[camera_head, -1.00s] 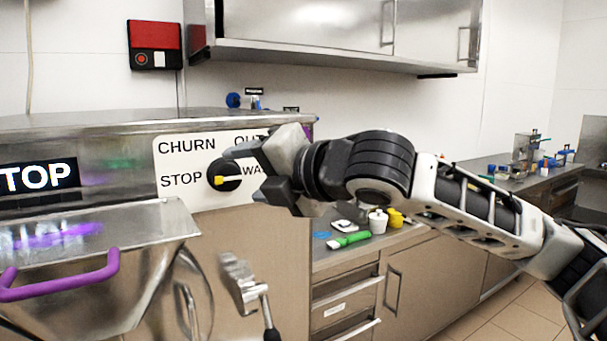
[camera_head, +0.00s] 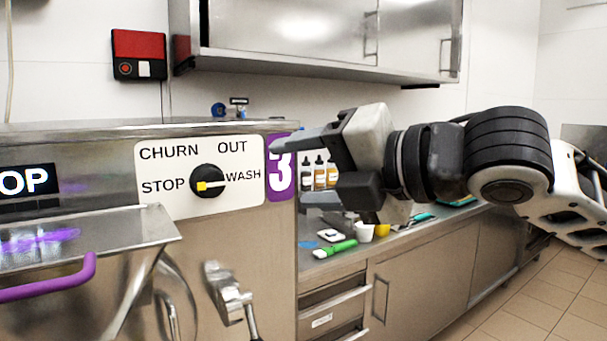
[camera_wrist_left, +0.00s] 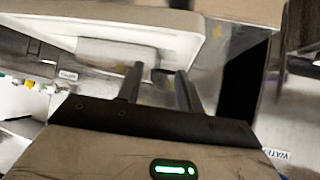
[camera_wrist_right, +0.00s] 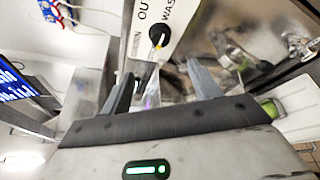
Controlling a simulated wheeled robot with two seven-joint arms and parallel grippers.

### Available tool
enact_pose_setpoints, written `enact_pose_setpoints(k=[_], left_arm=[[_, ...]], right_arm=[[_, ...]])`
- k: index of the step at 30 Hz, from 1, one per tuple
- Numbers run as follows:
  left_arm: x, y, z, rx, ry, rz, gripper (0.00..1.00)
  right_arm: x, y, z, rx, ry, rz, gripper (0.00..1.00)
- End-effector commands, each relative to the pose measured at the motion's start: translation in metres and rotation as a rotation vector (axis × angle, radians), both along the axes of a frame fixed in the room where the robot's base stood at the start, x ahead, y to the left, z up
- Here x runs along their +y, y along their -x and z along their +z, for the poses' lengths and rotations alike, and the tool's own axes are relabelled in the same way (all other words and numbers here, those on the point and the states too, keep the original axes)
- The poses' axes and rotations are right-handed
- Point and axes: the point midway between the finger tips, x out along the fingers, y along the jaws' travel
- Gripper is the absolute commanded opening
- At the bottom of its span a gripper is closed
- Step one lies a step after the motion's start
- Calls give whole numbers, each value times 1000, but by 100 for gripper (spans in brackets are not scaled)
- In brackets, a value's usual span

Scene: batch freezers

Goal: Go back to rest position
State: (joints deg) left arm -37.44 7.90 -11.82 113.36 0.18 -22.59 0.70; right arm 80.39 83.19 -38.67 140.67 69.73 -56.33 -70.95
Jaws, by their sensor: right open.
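My right gripper (camera_head: 312,162) is open and empty in the head view, in front of the purple number 3 label and right of the control panel (camera_head: 160,207). It is apart from the black dial (camera_head: 208,181), whose yellow mark faces the STOP side. In the right wrist view, the fingers of this gripper (camera_wrist_right: 160,70) are spread, with the dial (camera_wrist_right: 158,37) beyond them. My left gripper is outside the head view. In the left wrist view, its fingers (camera_wrist_left: 159,72) stand apart with nothing seen between them.
The steel machine has a hopper with a purple handle (camera_head: 50,280) and a metal spout lever (camera_head: 228,290) below the panel. A counter behind my right arm bears bottles (camera_head: 319,170), a green-handled tool (camera_head: 336,249) and cups. A steel cupboard (camera_head: 290,30) hangs above.

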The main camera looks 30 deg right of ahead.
Motion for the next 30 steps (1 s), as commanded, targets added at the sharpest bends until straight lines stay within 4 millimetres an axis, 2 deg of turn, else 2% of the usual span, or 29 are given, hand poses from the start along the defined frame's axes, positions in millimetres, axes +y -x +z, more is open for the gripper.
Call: enact_pose_setpoints(k=[7,11,14,18,21,26,30], left_arm=[[1,1,-1,3,-1,1,36],[1,1,-2,4,-2,0,36],[1,1,-2,4,-3,1,36],[1,1,-2,5,-3,1,36],[2,1,-2,5,-4,2,36],[2,1,-2,5,-4,2,36],[2,1,-2,5,-4,2,36]], right_arm=[[1,-1,-1,3,-1,1,62],[10,-8,-17,46,-26,9,62],[26,-21,-49,134,-88,15,62],[52,-35,-111,300,-250,-11,62],[66,-38,-156,423,-399,-67,62],[77,-31,-230,628,-670,-231,62],[74,-10,-299,803,-917,-468,62]])
